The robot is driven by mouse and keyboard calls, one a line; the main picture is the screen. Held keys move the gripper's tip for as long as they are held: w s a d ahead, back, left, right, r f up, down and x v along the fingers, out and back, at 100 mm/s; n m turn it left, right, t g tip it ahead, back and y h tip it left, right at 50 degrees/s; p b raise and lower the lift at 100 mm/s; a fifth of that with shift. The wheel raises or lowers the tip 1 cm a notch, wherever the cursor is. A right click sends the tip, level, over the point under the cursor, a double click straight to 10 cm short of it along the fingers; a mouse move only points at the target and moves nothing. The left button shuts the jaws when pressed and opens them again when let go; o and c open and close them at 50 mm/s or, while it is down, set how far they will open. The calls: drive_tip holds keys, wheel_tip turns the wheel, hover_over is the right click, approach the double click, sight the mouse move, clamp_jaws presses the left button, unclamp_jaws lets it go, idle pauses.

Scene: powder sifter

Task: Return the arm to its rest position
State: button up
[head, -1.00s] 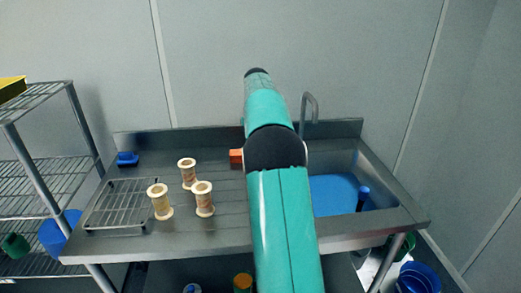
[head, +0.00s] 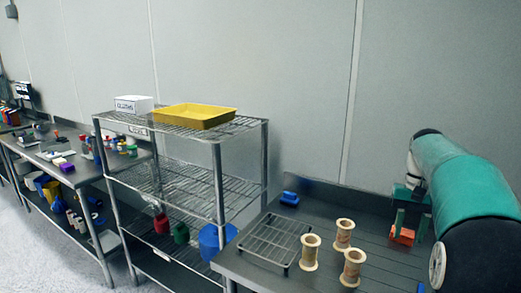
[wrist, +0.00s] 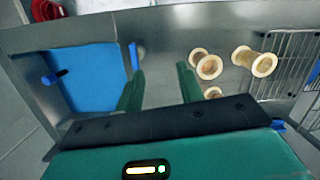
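My teal arm reaches in from the right edge of the head view, above the metal sink counter (head: 300,205). My gripper (head: 408,228) hangs at its far end, pointing down. In the wrist view its two green fingers (wrist: 160,88) are apart, with only bare counter showing between them.
Several wooden spools (head: 310,252) stand on the counter by a wire rack (head: 275,240) and a blue item (head: 289,198). A wire shelf with a yellow tray (head: 195,116) stands left.

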drive_tip(key=s+a+r+n+t, duration=0.15)
drive_tip(key=s+a, duration=0.25)
drive_tip(key=a, duration=0.4)
drive_tip(key=s+a+f+n+t, duration=0.1)
drive_tip(key=s+a+f+t, duration=0.2)
drive_tip(key=s+a, duration=0.5)
drive_tip(key=s+a+f+n+t+h, duration=0.1)
drive_tip(key=s+a+f+n+t, duration=0.1)
drive_tip(key=s+a, duration=0.5)
drive_tip(key=shift+s+a+f+t, duration=0.4)
drive_tip(key=shift+s+f+t, duration=0.05)
drive_tip(key=shift+s, duration=0.05)
